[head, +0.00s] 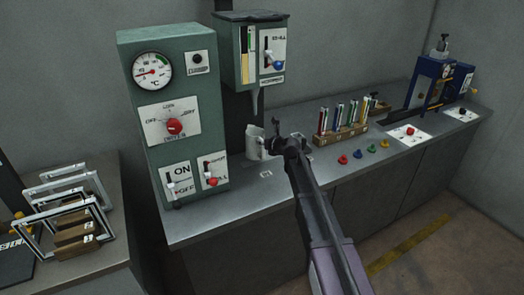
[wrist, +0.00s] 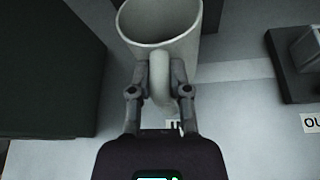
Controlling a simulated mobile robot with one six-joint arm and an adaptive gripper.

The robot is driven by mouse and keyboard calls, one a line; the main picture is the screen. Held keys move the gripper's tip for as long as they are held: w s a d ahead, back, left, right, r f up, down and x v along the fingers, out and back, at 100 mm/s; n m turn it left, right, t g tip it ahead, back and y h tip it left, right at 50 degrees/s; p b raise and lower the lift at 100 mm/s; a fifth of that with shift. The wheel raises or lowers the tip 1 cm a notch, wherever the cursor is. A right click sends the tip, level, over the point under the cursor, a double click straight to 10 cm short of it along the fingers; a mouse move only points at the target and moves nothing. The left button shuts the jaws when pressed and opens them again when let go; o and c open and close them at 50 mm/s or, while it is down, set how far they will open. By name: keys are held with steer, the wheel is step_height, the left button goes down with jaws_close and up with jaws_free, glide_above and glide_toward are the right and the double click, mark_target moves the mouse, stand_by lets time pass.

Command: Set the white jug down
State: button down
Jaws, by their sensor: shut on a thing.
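The white jug (head: 254,143) is upright at the counter (head: 240,190), just right of the green control cabinet and below the spout of the green dispenser. In the wrist view the jug (wrist: 165,40) shows its open rim, and its inside looks empty where I can see it. My gripper (head: 276,145) is at the jug's right side in the head view. In the wrist view my gripper (wrist: 161,80) is shut on the jug's handle, one finger on each side. I cannot tell whether the jug's base touches the counter.
The green cabinet (head: 172,110) with gauge and switches stands close on the left. The dispenser (head: 250,50) hangs above the jug. A wooden rack (head: 340,135) of coloured tubes and several coloured knobs (head: 357,153) lie to the right. The front counter strip is mostly clear.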

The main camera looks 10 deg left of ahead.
steer(key=shift+w+a, duration=0.1)
steer(key=shift+w, duration=0.05)
steer(key=shift+f+b, duration=1.75)
steer(key=shift+f, duration=0.15)
steer(key=c, duration=0.6)
jaws_free()
steer(key=shift+r, duration=0.2)
steer(key=p+v, duration=0.4)
steer(key=v, duration=0.8)
steer(key=shift+f, duration=0.1)
